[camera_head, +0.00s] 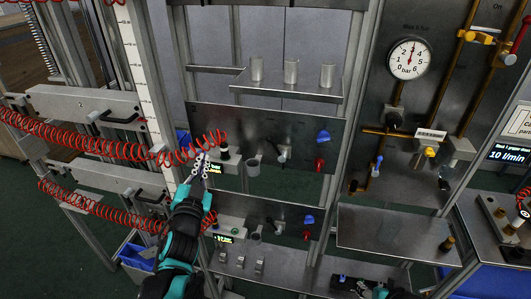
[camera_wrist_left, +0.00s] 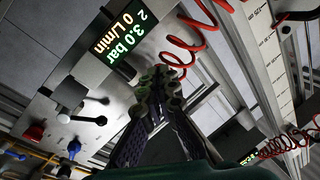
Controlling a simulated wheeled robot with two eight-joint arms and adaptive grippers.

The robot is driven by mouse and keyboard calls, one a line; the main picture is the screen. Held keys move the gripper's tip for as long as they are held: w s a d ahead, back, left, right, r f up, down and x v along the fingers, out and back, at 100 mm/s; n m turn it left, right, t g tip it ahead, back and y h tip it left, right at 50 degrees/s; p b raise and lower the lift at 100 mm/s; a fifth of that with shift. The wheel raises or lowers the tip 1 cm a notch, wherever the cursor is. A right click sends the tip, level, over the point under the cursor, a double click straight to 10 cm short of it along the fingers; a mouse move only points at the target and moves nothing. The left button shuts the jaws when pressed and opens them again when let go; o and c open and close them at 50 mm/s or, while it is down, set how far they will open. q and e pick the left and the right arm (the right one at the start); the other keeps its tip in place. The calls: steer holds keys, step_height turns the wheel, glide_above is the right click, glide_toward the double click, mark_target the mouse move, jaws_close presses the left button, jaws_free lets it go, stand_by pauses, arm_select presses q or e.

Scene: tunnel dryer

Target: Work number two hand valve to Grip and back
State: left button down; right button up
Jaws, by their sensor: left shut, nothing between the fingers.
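Two steel panels each carry a small lever valve in the middle: an upper lever (camera_head: 282,152) and a lower lever (camera_head: 270,227). In the left wrist view the closed fingertips (camera_wrist_left: 168,78) are near a lit display (camera_wrist_left: 122,45), with a lever (camera_wrist_left: 82,119) to the left. My right gripper (camera_head: 350,283) is dark and only partly seen at the bottom edge.
Red coiled hoses (camera_head: 90,143) hang close to my left gripper. Each panel also has blue (camera_head: 323,137) and red (camera_head: 319,164) knobs. A shelf with metal cups (camera_head: 290,72) sits above. A pressure gauge (camera_head: 409,58) is at right, above a bare steel shelf (camera_head: 395,232).

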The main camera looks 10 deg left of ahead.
arm_select(q)
steer(key=s+d+f+m+h, duration=0.3)
steer(key=d+m+h, duration=0.5)
steer(key=m+h, duration=0.7)
steer(key=shift+d+f+m, duration=0.35)
steer(key=shift+f+m, duration=0.05)
steer(key=shift+f, duration=0.15)
steer(key=x, duration=1.4)
steer(key=shift+f+b, duration=0.15)
steer(key=shift+b, duration=0.25)
steer(key=shift+d, duration=0.15)
steer(key=shift+d+m+g+p, duration=0.1)
steer(key=shift+m+g+p, duration=0.3)
steer(key=shift+g+p, duration=0.1)
